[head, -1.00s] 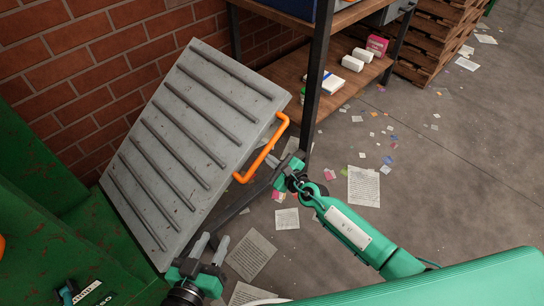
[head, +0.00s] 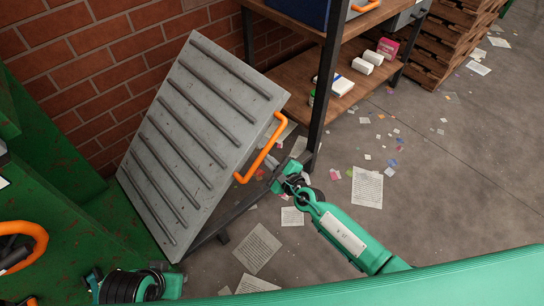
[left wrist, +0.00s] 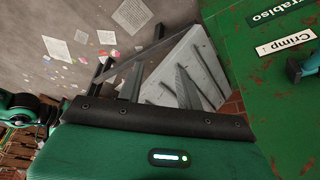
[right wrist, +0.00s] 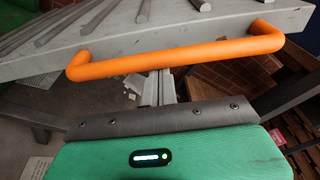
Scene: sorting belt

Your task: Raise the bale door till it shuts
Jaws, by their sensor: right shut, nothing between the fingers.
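The bale door (head: 195,140) is a grey ribbed panel, tilted beside the green baler (head: 60,190). Its orange handle (head: 262,147) is on the right edge. The handle crosses the right wrist view (right wrist: 175,58). My right gripper (right wrist: 160,85) is shut and empty, its fingers just below and behind the handle; contact cannot be told. In the head view its fingertips are partly hidden near the handle. My left gripper (left wrist: 158,85) has its fingers apart and empty, with the door (left wrist: 195,65) beyond them in the left wrist view. Its fingers are not clear in the head view.
A shelf with a dark post (head: 322,90) stands close right of the door. Papers (head: 367,187) and scraps litter the open floor. A brick wall (head: 90,60) is behind. An orange ring-shaped part (head: 22,245) is at the lower left.

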